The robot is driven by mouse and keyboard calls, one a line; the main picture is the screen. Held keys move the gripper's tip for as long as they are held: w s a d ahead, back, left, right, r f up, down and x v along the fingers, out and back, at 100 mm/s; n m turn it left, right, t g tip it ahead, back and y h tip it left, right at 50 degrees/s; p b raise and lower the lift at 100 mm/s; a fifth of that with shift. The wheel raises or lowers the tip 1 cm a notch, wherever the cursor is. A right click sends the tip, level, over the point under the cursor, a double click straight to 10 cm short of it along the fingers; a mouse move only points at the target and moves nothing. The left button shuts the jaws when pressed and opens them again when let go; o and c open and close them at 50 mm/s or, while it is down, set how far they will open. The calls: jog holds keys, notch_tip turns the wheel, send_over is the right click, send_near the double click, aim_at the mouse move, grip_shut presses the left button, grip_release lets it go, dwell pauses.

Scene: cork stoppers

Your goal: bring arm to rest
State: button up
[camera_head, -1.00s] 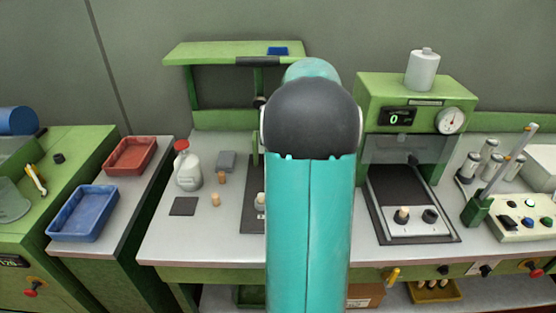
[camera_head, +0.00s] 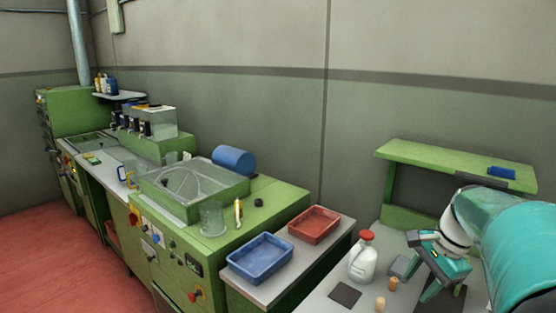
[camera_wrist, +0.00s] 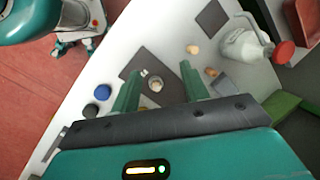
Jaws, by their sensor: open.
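My gripper (camera_head: 421,265) is at the lower right of the head view, above the workbench. In the wrist view its two green fingers (camera_wrist: 158,88) are apart, with nothing held between them. Beyond the fingers, a small round pale piece (camera_wrist: 156,85) sits on a dark plate (camera_wrist: 136,72) on the bench. Two cork stoppers stand near the gripper: one (camera_head: 393,284) and another (camera_head: 380,304). They also show in the wrist view, one (camera_wrist: 193,49) above the other (camera_wrist: 210,72). My teal arm fills the right edge of the head view.
A white bottle with a red cap (camera_head: 363,258) and a dark square pad (camera_head: 345,294) are near the corks. A blue tray (camera_head: 260,275) and a red tray (camera_head: 314,224) stand to the left. A green shelf (camera_head: 455,163) rises behind the arm.

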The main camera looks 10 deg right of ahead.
jog(key=s+a+n+t+h, duration=0.1)
jog(key=s+a+n, duration=0.4)
jog(key=a+n, duration=0.3)
jog(key=s+a+n+t+h, duration=0.1)
jog(key=s+a+n+t, duration=0.1)
jog(key=s+a+n, duration=0.3)
jog(key=a+n, duration=0.4)
jog(key=a, duration=0.7)
jog(key=shift+s+r, duration=0.2)
jog(key=shift+r, duration=0.05)
jog(key=shift+a, duration=0.1)
jog(key=shift+c, duration=1)
jog(key=shift+d, duration=0.2)
